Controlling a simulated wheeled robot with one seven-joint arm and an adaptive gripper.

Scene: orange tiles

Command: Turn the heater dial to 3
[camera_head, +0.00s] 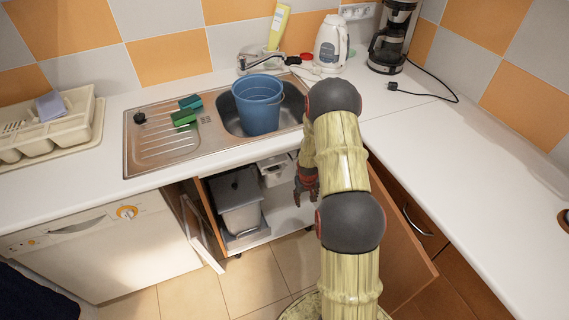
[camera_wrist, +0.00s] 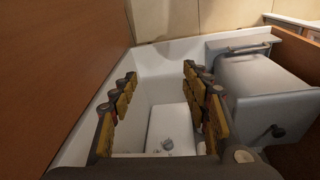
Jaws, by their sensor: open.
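The heater (camera_head: 275,170) looks like a small white box inside the open cabinet under the sink, partly hidden behind my arm. In the wrist view a white unit (camera_wrist: 172,124), which seems to be the heater, carries a small grey round dial (camera_wrist: 168,144) low between my fingers. The dial's marks and setting are too small to read. My gripper (camera_head: 306,186) is at the cabinet opening, right of the heater. In the wrist view my gripper (camera_wrist: 160,72) has its fingers spread apart with nothing between them. I cannot tell any contact with the dial.
A grey bin (camera_head: 238,202) stands in the cabinet left of the heater and shows at right in the wrist view (camera_wrist: 262,85). Open wooden doors (camera_head: 401,252) flank the opening. A blue bucket (camera_head: 258,105) sits in the sink above. The dishwasher has another dial (camera_head: 127,212).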

